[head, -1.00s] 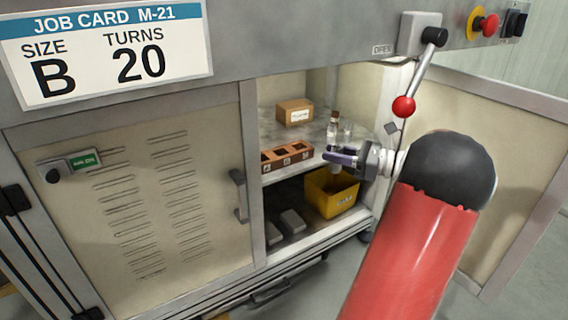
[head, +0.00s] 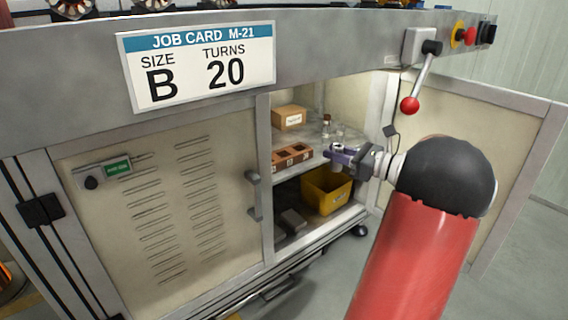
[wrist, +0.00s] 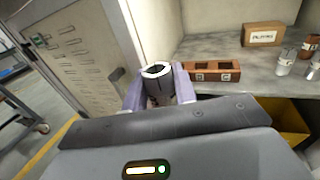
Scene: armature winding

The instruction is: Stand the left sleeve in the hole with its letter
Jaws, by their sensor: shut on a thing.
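My gripper (head: 342,158) is in front of the open cabinet bay at shelf height. In the wrist view its two purple fingers (wrist: 158,92) are shut on a sleeve (wrist: 156,72), a dark tube with a white top rim, held about upright. Any letter on the sleeve is hidden. The brown block with square holes (head: 292,157) stands on the shelf, left of my gripper in the head view. In the wrist view the block (wrist: 211,72) lies beyond and to the right of the sleeve, apart from it. Its front bears letter labels; one seems to read B.
A cardboard box (head: 289,117) and small bottles (head: 327,126) stand on the shelf (wrist: 215,47) behind the block. A yellow bin (head: 325,190) is below. The closed cabinet door (wrist: 100,50) is left of my gripper. A job card (head: 200,65) reads B, 20.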

